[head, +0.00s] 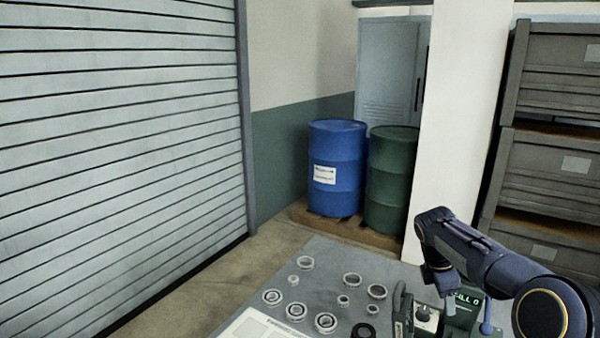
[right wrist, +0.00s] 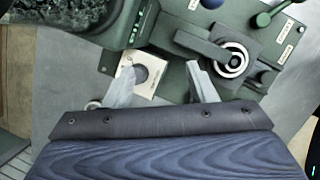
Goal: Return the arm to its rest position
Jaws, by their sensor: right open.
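My right arm reaches in from the right in the head view, and its gripper (head: 446,288) points down above the green grinder (head: 463,318). In the right wrist view the two pale fingers of this gripper (right wrist: 163,88) stand well apart with nothing held between them. Beyond the fingers, the grinder body (right wrist: 180,60) carries a round metal part with a ring shape (right wrist: 232,58). A pale square plate with a dark round spot (right wrist: 150,74) shows near the left finger. My left gripper is in neither view.
Several metal rings (head: 326,322) lie on the grey table (head: 335,262), with a dark ring (head: 364,331) near the front edge of the picture. A pale panel (head: 250,326) lies at lower left. Blue (head: 337,170) and green (head: 391,180) drums stand behind, beside a white pillar (head: 460,130).

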